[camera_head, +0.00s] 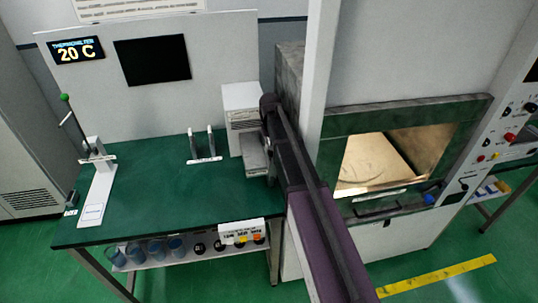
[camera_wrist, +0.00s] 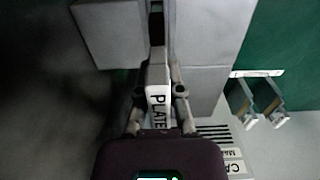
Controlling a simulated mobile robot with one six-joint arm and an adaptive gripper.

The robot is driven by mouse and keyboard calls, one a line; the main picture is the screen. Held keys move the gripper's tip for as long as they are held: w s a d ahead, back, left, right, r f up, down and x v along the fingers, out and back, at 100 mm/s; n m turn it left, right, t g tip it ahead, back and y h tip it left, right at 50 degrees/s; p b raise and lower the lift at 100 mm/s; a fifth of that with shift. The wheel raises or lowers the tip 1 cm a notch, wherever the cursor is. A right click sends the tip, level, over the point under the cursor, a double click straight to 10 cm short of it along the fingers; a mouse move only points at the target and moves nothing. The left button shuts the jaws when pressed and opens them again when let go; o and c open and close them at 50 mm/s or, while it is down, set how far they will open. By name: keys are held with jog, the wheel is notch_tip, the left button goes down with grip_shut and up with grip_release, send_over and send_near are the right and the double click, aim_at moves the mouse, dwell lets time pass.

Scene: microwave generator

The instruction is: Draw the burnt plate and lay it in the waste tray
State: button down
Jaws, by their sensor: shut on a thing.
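In the wrist view my gripper (camera_wrist: 157,98) is shut on a narrow pale tab (camera_wrist: 157,108) lettered "PLATE". The tab runs up between the fingers toward a dark strip at the top, beside grey-white box faces. In the head view my arm reaches to a white box with a grey block (camera_head: 254,157) at the table's right end. The arm hides most of the gripper there. I cannot pick out the burnt plate itself or tell whether it is burnt. I cannot identify the waste tray in either view.
The green table (camera_head: 140,195) has a lever stand (camera_head: 98,180) at left and a small two-post holder (camera_head: 205,146), also in the wrist view (camera_wrist: 258,98). The lit oven chamber (camera_head: 385,160) stands open at right. Several cups and pots fill the lower shelf (camera_head: 190,250).

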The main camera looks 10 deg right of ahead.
jog(key=shift+r+p, duration=1.25)
jog(key=shift+r, duration=0.1)
jog(key=shift+r, duration=0.25)
jog(key=shift+r+p, duration=0.15)
jog(key=shift+p, duration=0.25)
